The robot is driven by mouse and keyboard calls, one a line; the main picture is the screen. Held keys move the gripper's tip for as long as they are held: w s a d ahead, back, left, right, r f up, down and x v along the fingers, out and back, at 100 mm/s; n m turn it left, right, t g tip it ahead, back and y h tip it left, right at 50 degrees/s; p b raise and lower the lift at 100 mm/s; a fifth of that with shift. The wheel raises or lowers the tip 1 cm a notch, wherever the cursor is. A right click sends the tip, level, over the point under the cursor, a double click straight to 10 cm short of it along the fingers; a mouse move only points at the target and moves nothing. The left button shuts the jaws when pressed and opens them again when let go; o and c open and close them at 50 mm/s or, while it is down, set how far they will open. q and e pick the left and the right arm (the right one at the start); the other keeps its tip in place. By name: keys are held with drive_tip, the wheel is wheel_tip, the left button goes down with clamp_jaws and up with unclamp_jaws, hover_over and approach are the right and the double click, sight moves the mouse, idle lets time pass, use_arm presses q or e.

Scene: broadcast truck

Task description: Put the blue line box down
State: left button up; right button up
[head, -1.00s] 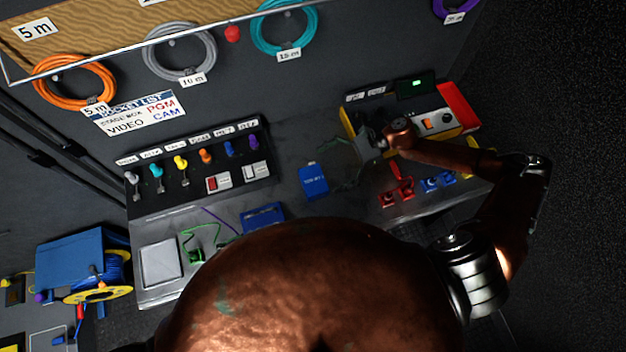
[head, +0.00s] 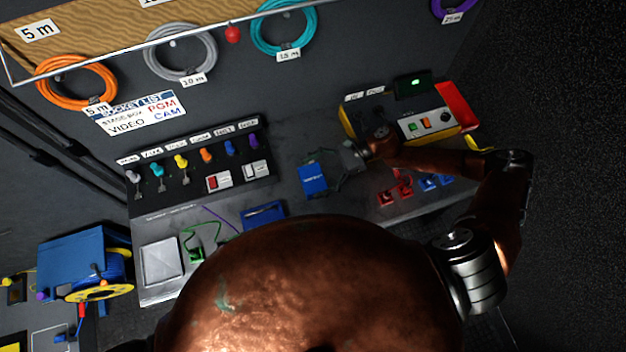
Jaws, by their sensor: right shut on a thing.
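The blue line box (head: 312,181) is a small blue block with a pale label, in the middle of the head view over the grey bench top. My right gripper (head: 325,170) reaches in from the right with its thin dark fingers around the box, shut on it. Whether the box's underside touches the bench cannot be told from this angle. My left gripper is not in view.
A dark panel of coloured plugs and switches (head: 199,192) stands to the left. A blue tray (head: 264,215) lies nearer. A yellow-edged tester (head: 425,124) stands behind my right arm. Red blocks (head: 389,196) and blue blocks (head: 428,182) sit to the right. Bare bench (head: 345,208) shows in front.

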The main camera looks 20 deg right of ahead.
drive_tip(key=c, duration=0.9)
